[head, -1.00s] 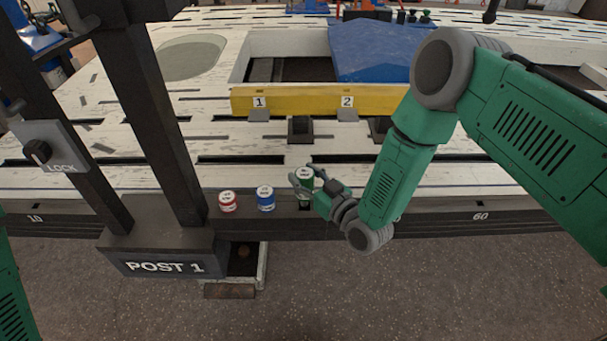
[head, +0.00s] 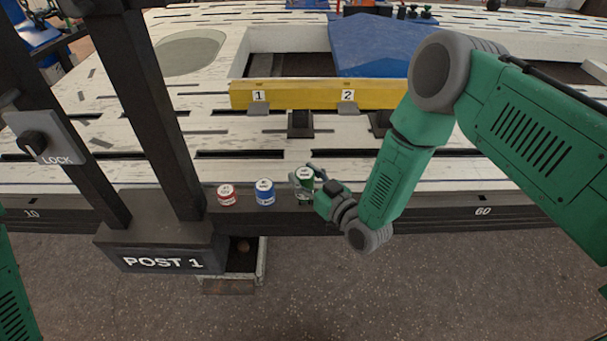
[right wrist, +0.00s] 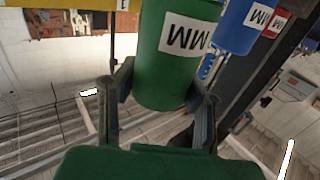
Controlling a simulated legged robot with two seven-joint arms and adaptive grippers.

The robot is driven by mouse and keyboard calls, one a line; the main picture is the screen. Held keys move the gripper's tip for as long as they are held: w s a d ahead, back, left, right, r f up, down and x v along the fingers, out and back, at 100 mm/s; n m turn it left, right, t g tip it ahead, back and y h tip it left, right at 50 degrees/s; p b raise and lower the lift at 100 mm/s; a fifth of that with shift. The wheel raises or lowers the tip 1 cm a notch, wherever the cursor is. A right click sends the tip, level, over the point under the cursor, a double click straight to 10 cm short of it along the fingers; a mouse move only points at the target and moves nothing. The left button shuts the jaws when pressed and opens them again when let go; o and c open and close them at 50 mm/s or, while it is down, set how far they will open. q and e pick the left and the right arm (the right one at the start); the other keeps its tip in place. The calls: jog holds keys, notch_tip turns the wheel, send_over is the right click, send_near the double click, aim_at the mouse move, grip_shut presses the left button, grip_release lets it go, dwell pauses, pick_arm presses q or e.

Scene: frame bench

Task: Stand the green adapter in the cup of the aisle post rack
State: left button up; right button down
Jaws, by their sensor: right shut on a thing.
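The green adapter (head: 305,175) is a short green can with a white label, upright at the bench's front rail. My right gripper (head: 304,184) is shut on its side. In the right wrist view the green adapter (right wrist: 172,65) sits between the two fingers (right wrist: 160,105). I cannot tell whether its base touches the rail. I cannot make out the cup of the aisle post rack in these frames. My left gripper is out of view.
A blue can (head: 265,192) and a red can (head: 226,195) stand left of the green adapter on the dark rail (head: 420,216). The POST 1 frame (head: 160,245) rises farther left, with a LOCK panel (head: 40,138). A small open tray (head: 262,265) sits below the rail.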

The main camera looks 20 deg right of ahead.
jog(key=shift+f+b, duration=0.6)
jog(key=shift+f, duration=0.25)
jog(key=c, duration=0.9)
grip_release()
jog(key=shift+f, duration=0.1)
jog(key=shift+s, duration=0.1)
jog(key=v, duration=1.1)
jog(key=shift+s+d, duration=0.2)
jog(key=shift+s, duration=0.15)
